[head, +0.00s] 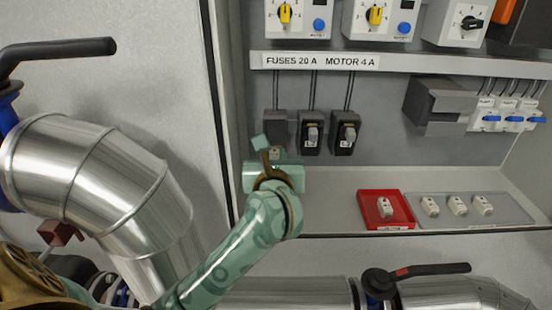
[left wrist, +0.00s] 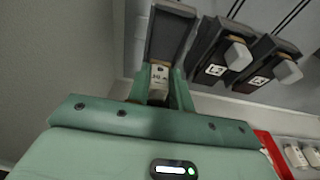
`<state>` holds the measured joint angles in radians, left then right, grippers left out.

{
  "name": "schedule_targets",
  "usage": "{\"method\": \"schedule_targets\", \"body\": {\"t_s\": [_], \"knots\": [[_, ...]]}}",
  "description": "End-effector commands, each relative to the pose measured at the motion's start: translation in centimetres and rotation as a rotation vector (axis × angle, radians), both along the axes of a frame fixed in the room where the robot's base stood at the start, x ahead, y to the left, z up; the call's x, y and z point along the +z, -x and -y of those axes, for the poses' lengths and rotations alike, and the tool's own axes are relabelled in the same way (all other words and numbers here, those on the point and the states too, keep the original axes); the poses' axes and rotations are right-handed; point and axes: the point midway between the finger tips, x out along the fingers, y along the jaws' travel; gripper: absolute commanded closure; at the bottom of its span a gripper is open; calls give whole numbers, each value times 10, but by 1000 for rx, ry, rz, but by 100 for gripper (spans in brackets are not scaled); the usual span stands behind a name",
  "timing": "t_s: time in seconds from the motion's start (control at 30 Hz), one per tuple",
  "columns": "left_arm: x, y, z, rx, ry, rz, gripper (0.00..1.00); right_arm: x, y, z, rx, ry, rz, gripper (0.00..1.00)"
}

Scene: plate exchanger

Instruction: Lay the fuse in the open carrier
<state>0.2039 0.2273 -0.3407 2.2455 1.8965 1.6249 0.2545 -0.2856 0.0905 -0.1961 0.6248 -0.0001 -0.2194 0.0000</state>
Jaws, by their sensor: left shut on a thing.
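My left gripper (head: 272,150) is raised to the leftmost fuse carrier (head: 277,124) in the head view. In the left wrist view its two fingers (left wrist: 160,90) are shut on a white fuse (left wrist: 159,76) with dark print. The fuse is at the lower end of the dark open carrier (left wrist: 171,34), in line with it. I cannot tell whether it touches or sits inside the carrier. The fuse also shows as a small pale patch in the head view (head: 275,153). My right gripper is not in view.
Two more carriers with grey handles, L2 (head: 311,133) and L3 (head: 345,133), hang close to the right. A red tray (head: 365,211) with one white fuse and a grey tray (head: 517,211) with several lie on the shelf. The cabinet's left wall (head: 228,100) is near my gripper.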

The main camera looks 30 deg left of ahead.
Motion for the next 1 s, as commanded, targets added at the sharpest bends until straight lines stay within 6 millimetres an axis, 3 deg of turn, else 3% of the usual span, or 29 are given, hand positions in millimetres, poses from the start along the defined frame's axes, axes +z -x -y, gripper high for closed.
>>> {"method": "schedule_targets", "body": {"t_s": [0.07, 0.1, 0.13, 0.17, 0.57, 0.93, 1.0], "knots": [[-4, 0, 0, 0, 0, 0, 100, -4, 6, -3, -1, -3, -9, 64], [-3, 0, 0, 0, 0, 0, 68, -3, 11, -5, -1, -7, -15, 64], [-2, 0, 0, 1, 0, 0, 59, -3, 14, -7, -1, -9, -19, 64], [-2, 0, 0, 1, 0, 0, 57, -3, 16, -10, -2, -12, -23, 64], [2, 7, 6, -2, 2, 1, 57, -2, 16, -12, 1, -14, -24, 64], [13, 78, 48, 0, 7, 1, 57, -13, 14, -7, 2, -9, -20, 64], [19, 87, 53, 0, -2, -5, 57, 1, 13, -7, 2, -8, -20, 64]]}}
